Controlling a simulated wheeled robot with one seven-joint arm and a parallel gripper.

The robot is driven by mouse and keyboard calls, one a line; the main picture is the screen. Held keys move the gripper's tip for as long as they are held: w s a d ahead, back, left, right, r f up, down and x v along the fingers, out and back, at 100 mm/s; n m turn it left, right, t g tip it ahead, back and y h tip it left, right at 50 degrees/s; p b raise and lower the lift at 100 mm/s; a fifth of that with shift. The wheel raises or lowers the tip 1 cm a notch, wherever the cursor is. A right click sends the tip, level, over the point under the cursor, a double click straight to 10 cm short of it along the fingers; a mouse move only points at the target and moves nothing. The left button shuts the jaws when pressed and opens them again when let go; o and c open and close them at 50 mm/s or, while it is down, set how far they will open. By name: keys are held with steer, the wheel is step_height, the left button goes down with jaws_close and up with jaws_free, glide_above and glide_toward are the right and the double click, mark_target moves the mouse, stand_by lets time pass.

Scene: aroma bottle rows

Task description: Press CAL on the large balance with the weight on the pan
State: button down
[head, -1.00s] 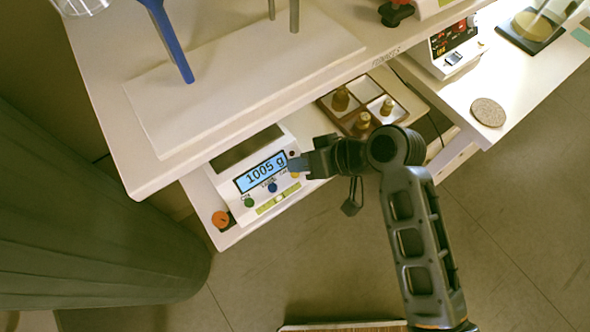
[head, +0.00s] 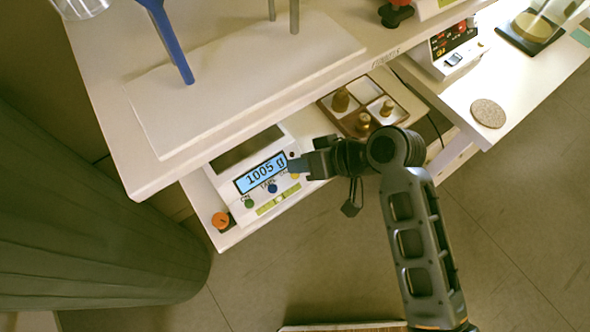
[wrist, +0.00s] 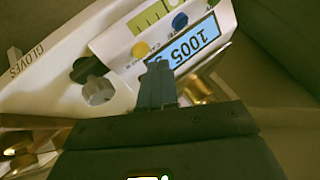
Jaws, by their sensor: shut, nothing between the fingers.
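The large balance (head: 240,185) stands on the lower shelf, its blue display (head: 262,173) reading 1005 g. Below the display are a green, a blue and a yellow button; the yellow CAL button (wrist: 140,49) is clear in the wrist view. My gripper (head: 296,165) is shut and empty at the display's right end, close to the yellow button. In the wrist view the shut fingertips (wrist: 157,68) appear just beside the CAL label; I cannot tell whether they touch the panel. A brass-coloured object (wrist: 194,88) shows behind the display, partly hidden by the fingers.
A box of brass weights (head: 352,121) sits just right of the balance. The upper shelf (head: 130,165) overhangs the balance's back. An orange knob-like object (head: 220,219) is at the lower left. Open floor lies in front.

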mark_target(300, 176)
steer(key=shift+f, duration=0.1)
stand_by(0.7)
steer(key=shift+f, duration=0.35)
steer(key=shift+f+b, duration=0.3)
steer(key=shift+f, duration=0.05)
stand_by(0.7)
stand_by(0.3)
steer(key=shift+r+p, duration=0.8)
steer(key=shift+p, duration=0.1)
steer(key=shift+r, duration=0.1)
step_height(300, 176, up, 5)
steer(key=p, duration=0.4)
steer(key=shift+p, duration=0.35)
